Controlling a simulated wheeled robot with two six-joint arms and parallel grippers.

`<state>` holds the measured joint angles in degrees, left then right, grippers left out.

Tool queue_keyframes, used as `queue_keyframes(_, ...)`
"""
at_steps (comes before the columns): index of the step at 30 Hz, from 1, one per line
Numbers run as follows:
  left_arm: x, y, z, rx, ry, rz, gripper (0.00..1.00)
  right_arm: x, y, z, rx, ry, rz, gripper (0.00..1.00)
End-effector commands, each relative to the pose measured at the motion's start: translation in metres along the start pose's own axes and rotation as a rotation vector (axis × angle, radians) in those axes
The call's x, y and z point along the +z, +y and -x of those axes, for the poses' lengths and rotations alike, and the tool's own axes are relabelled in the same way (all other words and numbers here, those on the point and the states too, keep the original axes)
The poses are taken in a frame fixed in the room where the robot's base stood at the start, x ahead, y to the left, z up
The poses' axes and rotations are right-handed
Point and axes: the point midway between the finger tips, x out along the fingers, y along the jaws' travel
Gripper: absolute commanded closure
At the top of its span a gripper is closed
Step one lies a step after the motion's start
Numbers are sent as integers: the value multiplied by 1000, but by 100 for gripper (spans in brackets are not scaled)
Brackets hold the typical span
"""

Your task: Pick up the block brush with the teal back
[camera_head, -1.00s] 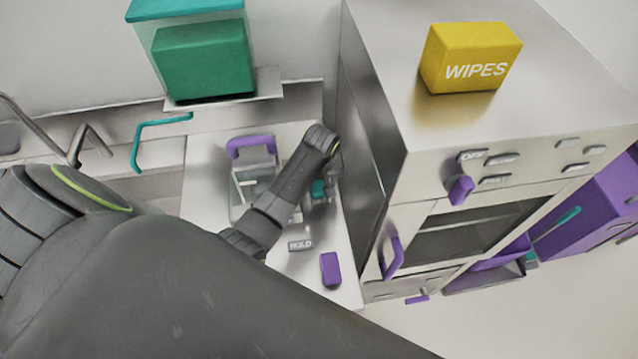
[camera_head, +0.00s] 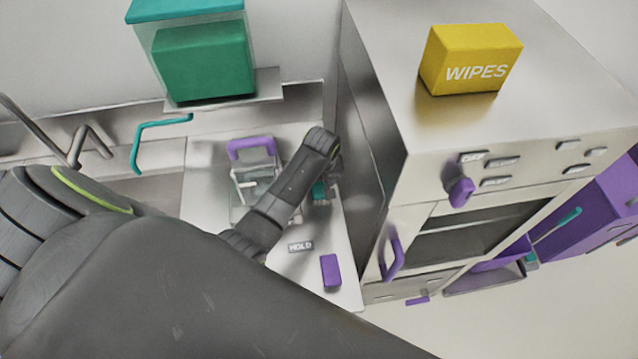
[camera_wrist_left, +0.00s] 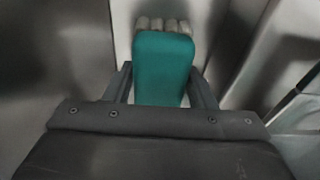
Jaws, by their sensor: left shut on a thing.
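The block brush with the teal back (camera_wrist_left: 162,68) fills the middle of the left wrist view, with pale bristle tufts at its far end. My left gripper (camera_wrist_left: 162,85) is shut on it, one finger on each side of the teal block. In the head view only a small teal part of the brush (camera_head: 319,190) shows beside my left wrist, over the right part of the counter. My left gripper's fingers (camera_head: 330,185) are mostly hidden there behind my own arm. Whether the brush touches the counter cannot be told. My right gripper is not in view.
A clear bin with a purple handle (camera_head: 252,148) stands left of my forearm. A purple block (camera_head: 331,270) and a HOLD label (camera_head: 300,246) are near the counter's front. The tall steel oven unit (camera_head: 400,150) stands close on the right, bearing a yellow WIPES box (camera_head: 470,60).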

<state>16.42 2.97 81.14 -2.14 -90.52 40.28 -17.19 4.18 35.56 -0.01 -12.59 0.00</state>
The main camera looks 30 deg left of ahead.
Motion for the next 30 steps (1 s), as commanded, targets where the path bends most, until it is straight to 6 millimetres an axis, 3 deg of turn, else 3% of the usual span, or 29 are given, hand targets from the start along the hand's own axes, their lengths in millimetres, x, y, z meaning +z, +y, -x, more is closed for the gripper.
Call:
queue_keyframes(7,-5,1,20,3,5,0,74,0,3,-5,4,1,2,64)
queue_keyframes(19,-15,1,89,3,5,0,74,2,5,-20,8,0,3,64)
queue_keyframes(30,-16,0,104,0,1,0,74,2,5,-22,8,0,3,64)
